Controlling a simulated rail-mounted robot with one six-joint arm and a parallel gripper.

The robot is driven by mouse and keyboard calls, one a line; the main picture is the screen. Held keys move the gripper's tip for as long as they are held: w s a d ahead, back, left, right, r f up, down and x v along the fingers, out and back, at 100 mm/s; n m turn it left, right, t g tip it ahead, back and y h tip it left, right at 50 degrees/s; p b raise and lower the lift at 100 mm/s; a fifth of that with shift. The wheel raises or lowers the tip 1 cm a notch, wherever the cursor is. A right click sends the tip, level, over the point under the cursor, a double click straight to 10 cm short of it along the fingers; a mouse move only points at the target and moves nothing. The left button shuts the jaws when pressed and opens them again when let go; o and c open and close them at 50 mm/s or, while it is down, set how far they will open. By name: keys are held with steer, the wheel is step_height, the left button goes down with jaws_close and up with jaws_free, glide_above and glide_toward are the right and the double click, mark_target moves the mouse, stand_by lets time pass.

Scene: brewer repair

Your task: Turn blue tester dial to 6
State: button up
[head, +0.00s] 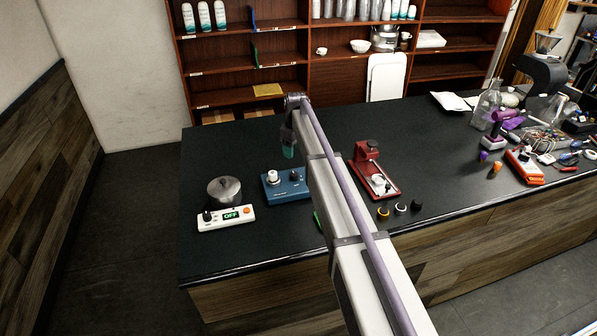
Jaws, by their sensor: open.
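The blue tester (284,190) is a small box on the dark countertop, left of the middle of the head view. A white, knob-like part stands on its left side, and small dark knobs show on its right. My arm hides its right end. The dial's number is too small to read. My gripper (289,152) points down above and behind the tester, apart from it in the picture. Its jaws are open, though small and dark here. I see nothing between them.
A red device (375,170) and several small knobs lie right of my arm. Tools crowd the far right. The counter (225,150) behind the pot is clear.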

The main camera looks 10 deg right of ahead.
mark_target(294, 173)
steer(key=f+b, duration=1.1)
steer(key=shift+s+a+f, duration=0.1)
steer(key=shift+a, duration=0.1)
steer(key=c, duration=0.9)
